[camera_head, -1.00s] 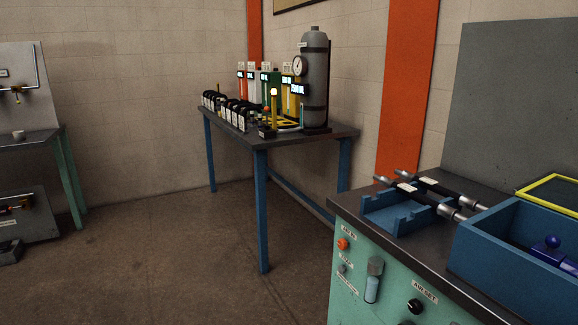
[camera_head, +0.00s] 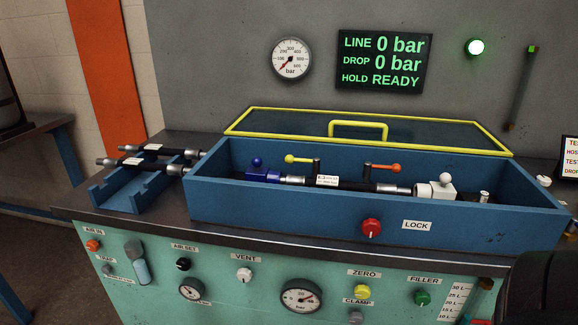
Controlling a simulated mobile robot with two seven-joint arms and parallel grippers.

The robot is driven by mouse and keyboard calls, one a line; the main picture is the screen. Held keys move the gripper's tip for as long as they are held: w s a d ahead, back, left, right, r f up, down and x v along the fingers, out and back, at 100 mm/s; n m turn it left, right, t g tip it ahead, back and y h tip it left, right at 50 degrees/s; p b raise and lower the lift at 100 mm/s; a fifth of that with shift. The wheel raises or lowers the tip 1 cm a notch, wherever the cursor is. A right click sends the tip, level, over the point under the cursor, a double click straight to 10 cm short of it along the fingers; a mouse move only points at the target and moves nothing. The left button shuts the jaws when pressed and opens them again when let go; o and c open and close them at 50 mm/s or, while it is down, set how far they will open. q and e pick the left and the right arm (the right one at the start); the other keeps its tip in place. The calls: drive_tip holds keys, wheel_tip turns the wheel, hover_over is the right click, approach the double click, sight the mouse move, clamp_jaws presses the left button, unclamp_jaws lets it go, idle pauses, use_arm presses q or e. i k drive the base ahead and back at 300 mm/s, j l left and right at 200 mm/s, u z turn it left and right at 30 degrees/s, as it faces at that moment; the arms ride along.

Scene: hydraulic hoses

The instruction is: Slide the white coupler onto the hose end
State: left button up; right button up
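The white coupler (camera_head: 436,190), a block with a white ball knob on top, sits in the right part of the blue open box. The black hose (camera_head: 355,184) with a white label lies along the box to its left. The hose's silver right end (camera_head: 394,188) points at the coupler and comes close to it; I cannot tell whether they touch or overlap. The hose's left silver end is by a blue coupler (camera_head: 262,175) with a blue ball knob. Neither of my grippers shows in the view.
The box's front wall (camera_head: 300,212) carries a red LOCK knob (camera_head: 371,227). A yellow-framed lid (camera_head: 370,125) stands raised behind. Yellow (camera_head: 299,159) and orange (camera_head: 382,168) levers stand in the box. More hoses (camera_head: 150,155) rest on a blue rack at left. The display reads 0 bar, READY.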

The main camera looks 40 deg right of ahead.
sight(443, 190)
drive_tip(key=z, duration=1.15)
